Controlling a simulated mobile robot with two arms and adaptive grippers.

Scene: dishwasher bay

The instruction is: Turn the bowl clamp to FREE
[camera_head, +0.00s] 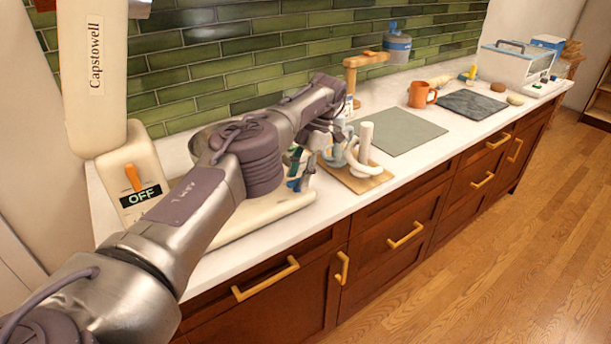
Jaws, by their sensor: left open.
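A cream stand mixer labelled Capstowell (95,60) stands at the left of the counter. Its column carries an orange switch (133,177) above a display reading OFF. Part of a metal bowl (203,142) shows behind my left arm, above the mixer's pale base (270,218). My left arm crosses in front of the bowl and bends down at the wrist. My left gripper (299,168) is open near the right end of the base; its fingers are small and partly covered by the arm. I cannot make out the bowl clamp or its FREE marking. My right gripper is out of view.
Right of the gripper, a wooden board (372,184) holds a white post and rounded pale pieces. Further along are a wooden stand (350,80), a grey-green mat (400,131), an orange mug (421,95) and a dark slab (474,104). The front counter edge is clear.

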